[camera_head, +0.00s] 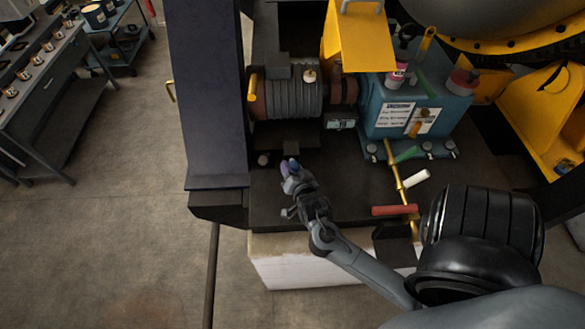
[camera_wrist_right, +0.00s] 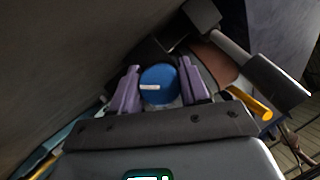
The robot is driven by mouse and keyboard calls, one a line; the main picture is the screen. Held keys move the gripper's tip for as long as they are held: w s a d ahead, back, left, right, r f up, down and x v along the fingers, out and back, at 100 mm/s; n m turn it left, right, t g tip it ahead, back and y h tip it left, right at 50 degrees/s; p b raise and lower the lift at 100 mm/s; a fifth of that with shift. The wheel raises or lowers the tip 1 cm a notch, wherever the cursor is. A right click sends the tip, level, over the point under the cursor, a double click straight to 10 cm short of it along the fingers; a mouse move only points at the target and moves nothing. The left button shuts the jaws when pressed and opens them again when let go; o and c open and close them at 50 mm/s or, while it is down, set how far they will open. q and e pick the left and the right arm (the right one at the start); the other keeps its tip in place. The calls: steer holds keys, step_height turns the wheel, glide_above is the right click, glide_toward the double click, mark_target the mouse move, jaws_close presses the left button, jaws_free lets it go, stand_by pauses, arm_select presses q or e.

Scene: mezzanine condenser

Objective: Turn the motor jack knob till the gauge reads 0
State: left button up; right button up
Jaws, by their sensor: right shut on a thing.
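A round blue knob (camera_wrist_right: 158,84) with a white mark on its face sits between the purple fingers of my right gripper (camera_wrist_right: 158,92) in the right wrist view, and the gripper is shut on it. In the head view my right gripper (camera_head: 287,168) is at the front of the dark base, below the grey ribbed motor (camera_head: 292,98), and it hides the knob. A small display, seemingly the gauge (camera_head: 340,124), is right of the motor; its reading is too small to tell. My left gripper is not in view.
A teal gearbox (camera_head: 385,118) with labels stands right of the motor, under a yellow guard (camera_head: 355,38). A brass rod with a red handle (camera_head: 395,210) lies across the base at right. A dark column (camera_head: 212,90) rises at left.

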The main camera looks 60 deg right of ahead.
steer(key=shift+n+g, duration=0.6)
steer(key=shift+n, duration=0.2)
steer(key=o, duration=0.8)
steer(key=shift+c, duration=0.2)
